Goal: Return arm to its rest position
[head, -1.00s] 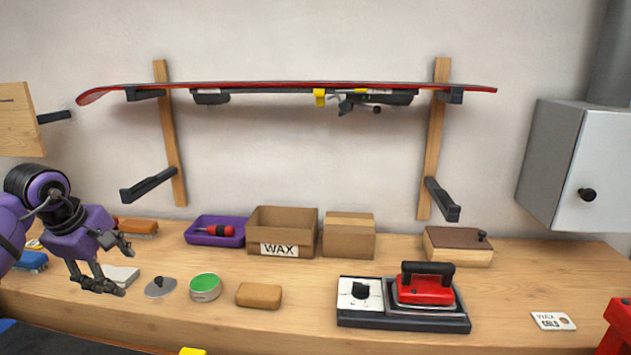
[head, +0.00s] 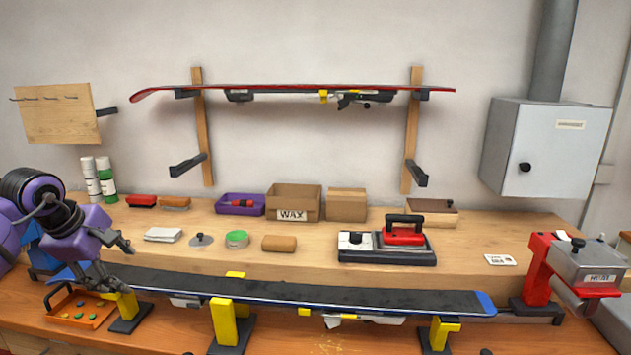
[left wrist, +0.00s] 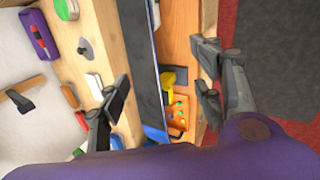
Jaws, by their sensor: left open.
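My left gripper (head: 122,266) is at the left of the head view, its purple wrist coming in from the left. Its fingers are apart with nothing between them. In the head view it appears over the left end of a dark ski (head: 300,292) with blue tips. In the left wrist view the open fingers (left wrist: 163,82) stand on either side of the ski (left wrist: 143,50), apart from it as far as I can tell. My right gripper is in neither view.
Yellow-topped supports (head: 231,322) hold the ski. An orange tray (head: 66,318) lies below the gripper. The bench behind holds a white cloth (head: 163,235), a green tin (head: 236,239), a cork block (head: 279,243) and a red iron (head: 404,234). A red-and-grey device (head: 588,262) stands right.

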